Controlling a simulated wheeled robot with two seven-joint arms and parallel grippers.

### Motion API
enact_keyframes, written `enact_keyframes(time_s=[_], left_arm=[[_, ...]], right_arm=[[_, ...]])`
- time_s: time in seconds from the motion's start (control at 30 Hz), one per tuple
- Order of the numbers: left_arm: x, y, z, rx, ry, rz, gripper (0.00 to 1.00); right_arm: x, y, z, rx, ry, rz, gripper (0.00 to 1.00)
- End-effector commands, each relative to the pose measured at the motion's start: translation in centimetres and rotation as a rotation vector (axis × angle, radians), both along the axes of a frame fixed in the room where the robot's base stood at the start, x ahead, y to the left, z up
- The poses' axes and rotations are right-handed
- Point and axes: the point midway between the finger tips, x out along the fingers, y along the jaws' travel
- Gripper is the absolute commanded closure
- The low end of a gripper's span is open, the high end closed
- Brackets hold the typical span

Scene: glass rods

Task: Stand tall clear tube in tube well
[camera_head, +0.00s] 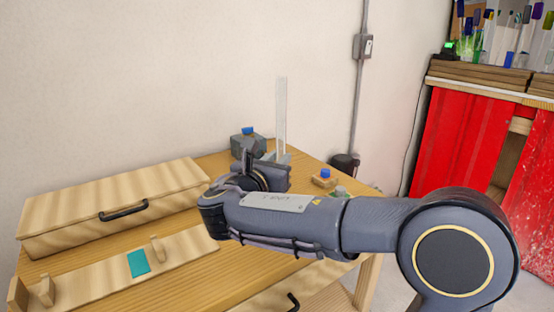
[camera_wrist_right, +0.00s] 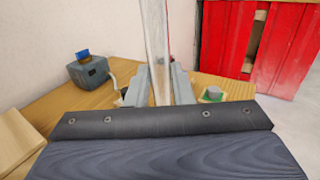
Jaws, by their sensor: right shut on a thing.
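A tall clear tube (camera_head: 281,112) stands upright above the far right part of the wooden table in the head view. It also shows in the right wrist view (camera_wrist_right: 155,45), rising between the fingers. My right gripper (camera_wrist_right: 159,88) is shut on the tube. In the head view my right gripper (camera_head: 268,160) is partly hidden by its own wrist. The tube's lower end is hidden, so I cannot tell whether it touches anything. I cannot make out a tube well for certain. My left gripper is not in view.
A grey block with a blue top (camera_head: 243,142) stands left of the tube. A small wooden block with a blue knob (camera_head: 324,179) lies to the right. A wooden case (camera_head: 110,203) and a wooden rack with a teal patch (camera_head: 95,272) occupy the left side.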

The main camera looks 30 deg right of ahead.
Motion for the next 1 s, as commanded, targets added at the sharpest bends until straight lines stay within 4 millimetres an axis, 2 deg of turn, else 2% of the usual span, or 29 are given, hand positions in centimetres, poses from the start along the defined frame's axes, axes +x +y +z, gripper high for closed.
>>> enact_keyframes(time_s=[0.27, 0.3, 0.37, 0.67, 1.0], left_arm=[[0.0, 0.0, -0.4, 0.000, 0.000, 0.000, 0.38], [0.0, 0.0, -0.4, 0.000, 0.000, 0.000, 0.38], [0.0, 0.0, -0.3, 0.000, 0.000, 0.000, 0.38], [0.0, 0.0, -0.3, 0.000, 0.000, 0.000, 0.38], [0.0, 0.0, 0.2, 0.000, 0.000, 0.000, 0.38]], right_arm=[[0.0, 0.0, -0.6, -0.001, 0.001, 0.000, 1.00], [0.0, 0.0, -0.6, -0.001, -0.001, 0.000, 0.77], [0.0, 0.0, -0.6, 0.000, 0.000, 0.000, 0.71], [-0.1, 0.1, -0.6, 0.000, 0.000, 0.000, 0.71], [-1.6, 2.2, -0.5, 0.000, 0.000, 0.001, 0.71]])
